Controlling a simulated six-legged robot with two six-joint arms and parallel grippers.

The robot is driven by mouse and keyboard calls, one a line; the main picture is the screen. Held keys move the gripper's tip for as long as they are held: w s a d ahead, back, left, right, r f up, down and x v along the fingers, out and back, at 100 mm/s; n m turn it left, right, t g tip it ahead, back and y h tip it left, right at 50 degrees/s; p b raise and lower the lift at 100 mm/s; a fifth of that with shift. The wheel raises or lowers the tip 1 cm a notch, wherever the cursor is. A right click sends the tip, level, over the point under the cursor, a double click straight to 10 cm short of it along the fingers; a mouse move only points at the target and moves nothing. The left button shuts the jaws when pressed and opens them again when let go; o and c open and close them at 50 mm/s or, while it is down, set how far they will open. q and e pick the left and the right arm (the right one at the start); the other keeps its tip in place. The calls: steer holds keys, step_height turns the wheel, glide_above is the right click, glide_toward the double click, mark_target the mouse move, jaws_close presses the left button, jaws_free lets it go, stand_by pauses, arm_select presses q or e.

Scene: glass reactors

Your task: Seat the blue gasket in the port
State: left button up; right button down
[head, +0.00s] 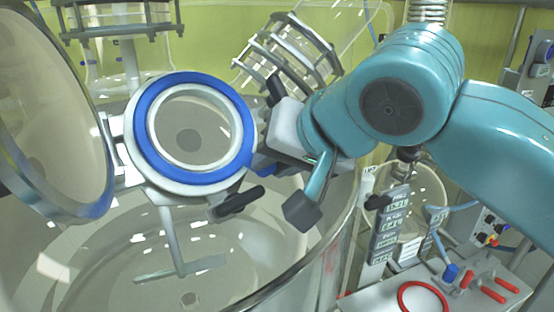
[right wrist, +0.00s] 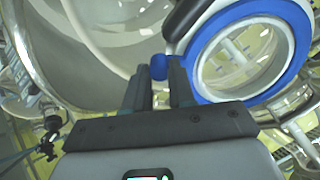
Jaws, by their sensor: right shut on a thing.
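The blue gasket (head: 142,133) is a broad ring lying over the face of the pale round port (head: 165,187) in the head view. It looks roughly concentric with the port, and the pale rim shows inside and outside it. I cannot tell whether it is pressed fully down. My right gripper (head: 264,162) is at the gasket's right edge, partly hidden by its own arm. In the right wrist view its fingers (right wrist: 160,82) are close together, with a blue piece at their tips beside the gasket ring (right wrist: 268,92). My left gripper is not in view.
A black handle (head: 236,203) sticks out beside the port's lower right. An open round glass lid (head: 50,110) stands at the left. The large glass vessel (head: 330,235) lies below. A bench with a red ring (head: 423,287) is at the lower right.

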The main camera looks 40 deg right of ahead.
steer(key=shift+s+a, duration=0.15)
steer(key=shift+a, duration=0.05)
steer(key=c, duration=0.9)
jaws_free()
steer(key=shift+d, duration=0.15)
steer(key=shift+o, duration=0.2)
steer(key=p+v, duration=0.1)
steer(key=v, duration=1.5)
steer(key=shift+p, duration=0.3)
steer(key=shift+r, duration=0.1)
